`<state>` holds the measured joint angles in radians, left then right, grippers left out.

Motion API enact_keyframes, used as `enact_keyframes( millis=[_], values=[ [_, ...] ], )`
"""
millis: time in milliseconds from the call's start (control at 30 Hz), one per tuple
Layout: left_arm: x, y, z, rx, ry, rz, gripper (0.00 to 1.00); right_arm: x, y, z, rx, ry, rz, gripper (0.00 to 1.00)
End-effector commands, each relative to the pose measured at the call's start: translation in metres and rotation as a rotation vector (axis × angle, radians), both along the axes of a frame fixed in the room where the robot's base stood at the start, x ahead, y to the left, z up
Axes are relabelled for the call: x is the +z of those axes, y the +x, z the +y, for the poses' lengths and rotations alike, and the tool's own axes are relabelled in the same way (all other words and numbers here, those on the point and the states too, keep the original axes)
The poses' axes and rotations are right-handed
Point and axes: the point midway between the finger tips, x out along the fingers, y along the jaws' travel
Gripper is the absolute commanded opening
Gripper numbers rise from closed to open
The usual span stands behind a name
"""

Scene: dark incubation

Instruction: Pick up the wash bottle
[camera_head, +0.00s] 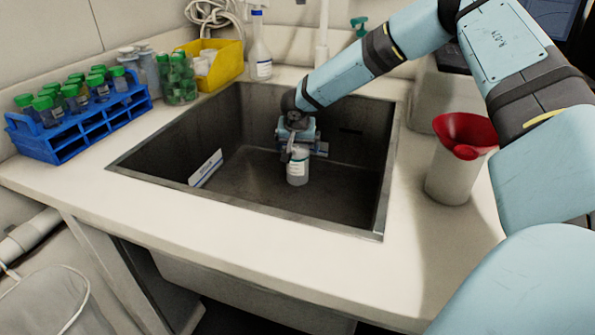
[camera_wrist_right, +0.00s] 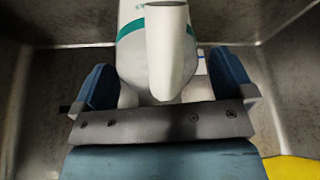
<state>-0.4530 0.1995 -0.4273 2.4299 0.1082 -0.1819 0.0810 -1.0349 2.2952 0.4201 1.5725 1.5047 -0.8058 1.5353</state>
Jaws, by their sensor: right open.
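The wash bottle (camera_head: 298,168) is white with a label and stands in the dark sink. My right gripper (camera_head: 299,150) is down in the sink at the bottle's upper part. In the right wrist view the bottle (camera_wrist_right: 130,55) with its white spout lies between the two blue fingers of the gripper (camera_wrist_right: 160,88). The fingers are open, one on each side of the bottle; I cannot tell whether either touches it. The bottle's far side is hidden. My left gripper is in neither view.
The sink (camera_head: 230,185) has raised walls around the bottle, and a white and blue strip (camera_head: 206,169) leans inside it. A blue rack (camera_head: 75,135) with green-capped tubes stands left. A beaker with a red funnel (camera_head: 463,135) stands right. The front counter is clear.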

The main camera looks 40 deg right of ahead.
Motion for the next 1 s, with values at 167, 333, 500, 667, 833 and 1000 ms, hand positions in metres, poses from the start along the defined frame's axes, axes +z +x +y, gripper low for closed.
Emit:
enact_keyframes(
  millis=[167,333,500,667,833,1000],
  values=[
    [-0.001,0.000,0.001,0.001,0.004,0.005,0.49,0.001,0.000,0.000,0.000,0.000,0.000,0.93],
    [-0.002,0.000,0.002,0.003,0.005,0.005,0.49,0.001,0.000,0.000,0.000,0.000,0.000,0.54],
    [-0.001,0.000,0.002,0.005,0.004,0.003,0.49,0.001,0.000,0.000,0.000,0.001,-0.001,0.19],
    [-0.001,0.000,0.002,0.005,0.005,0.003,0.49,0.001,0.000,0.000,0.000,0.001,-0.001,0.19],
    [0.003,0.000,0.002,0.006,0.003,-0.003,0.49,0.006,-0.001,0.002,0.000,0.001,-0.001,0.19],
    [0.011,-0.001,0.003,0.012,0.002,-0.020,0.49,0.023,-0.002,0.004,-0.001,0.000,-0.002,0.19]
  ],
)
